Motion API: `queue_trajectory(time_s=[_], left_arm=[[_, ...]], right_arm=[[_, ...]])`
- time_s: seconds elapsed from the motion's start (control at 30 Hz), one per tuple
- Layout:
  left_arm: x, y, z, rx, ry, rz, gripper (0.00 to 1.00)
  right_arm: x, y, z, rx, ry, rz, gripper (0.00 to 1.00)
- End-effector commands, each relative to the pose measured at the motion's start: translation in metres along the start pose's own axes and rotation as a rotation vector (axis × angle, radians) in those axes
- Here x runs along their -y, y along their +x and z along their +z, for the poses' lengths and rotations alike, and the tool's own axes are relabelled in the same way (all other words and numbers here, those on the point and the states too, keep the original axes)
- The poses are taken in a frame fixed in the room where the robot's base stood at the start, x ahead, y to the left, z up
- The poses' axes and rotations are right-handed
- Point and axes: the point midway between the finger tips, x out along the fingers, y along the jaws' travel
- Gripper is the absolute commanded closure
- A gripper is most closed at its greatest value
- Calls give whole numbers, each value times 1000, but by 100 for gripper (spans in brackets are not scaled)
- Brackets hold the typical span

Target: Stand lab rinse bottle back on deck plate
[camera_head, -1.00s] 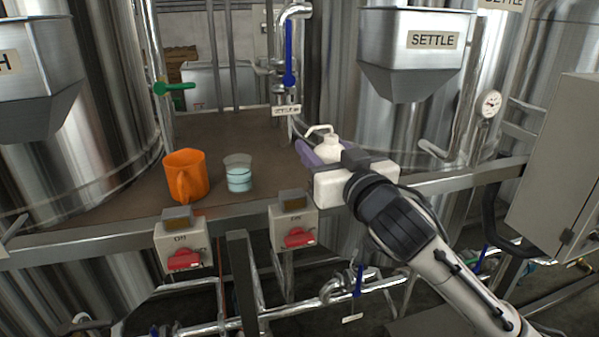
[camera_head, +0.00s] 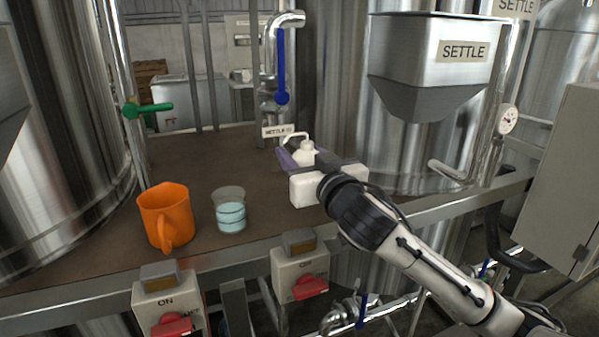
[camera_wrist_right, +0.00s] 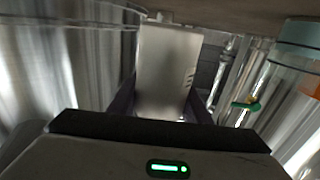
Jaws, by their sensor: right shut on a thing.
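The lab rinse bottle (camera_head: 306,153) is white, with a narrow neck and a bent spout. My right gripper (camera_head: 296,158) is shut on it, at the right part of the brown deck plate (camera_head: 200,165). In the head view the bottle looks about upright, and its lower body is hidden behind the gripper. I cannot tell whether its base touches the plate. In the right wrist view the pale bottle body (camera_wrist_right: 168,72) stands between the dark fingers. My left gripper is in neither view.
An orange jug (camera_head: 166,216) and a clear beaker (camera_head: 230,212) of bluish liquid stand on the plate, left of the gripper. A pipe with a blue valve handle (camera_head: 282,68) rises behind the bottle. A steel tank with a SETTLE hopper (camera_head: 440,70) is to the right.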

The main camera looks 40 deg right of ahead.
Motion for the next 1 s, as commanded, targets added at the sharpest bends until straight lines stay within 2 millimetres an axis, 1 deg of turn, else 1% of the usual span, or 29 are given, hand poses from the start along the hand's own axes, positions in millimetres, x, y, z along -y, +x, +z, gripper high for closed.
queue_trajectory(time_s=[0.03, 0.1, 0.2, 0.43, 0.57, 0.6, 0.67, 0.7, 1.0], left_arm=[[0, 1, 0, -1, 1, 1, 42], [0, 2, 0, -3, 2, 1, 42], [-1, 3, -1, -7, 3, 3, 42], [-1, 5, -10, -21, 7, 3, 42], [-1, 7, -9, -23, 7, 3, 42], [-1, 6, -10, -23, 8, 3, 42], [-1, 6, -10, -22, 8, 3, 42], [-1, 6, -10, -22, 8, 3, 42], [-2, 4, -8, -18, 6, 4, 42]], right_arm=[[0, 0, 9, 3, -3, 0, 86], [0, 0, 20, 3, -3, 0, 86], [0, 0, 30, 1, -3, 0, 86], [0, 0, 30, -2, -1, 0, 86], [0, 0, 34, -1, 0, 0, 86], [0, 0, 34, 0, 0, 0, 51], [0, 0, 34, 1, -1, 0, 41], [0, 0, 34, 1, -1, 0, 38], [0, 0, 32, 0, -2, 0, 38]])
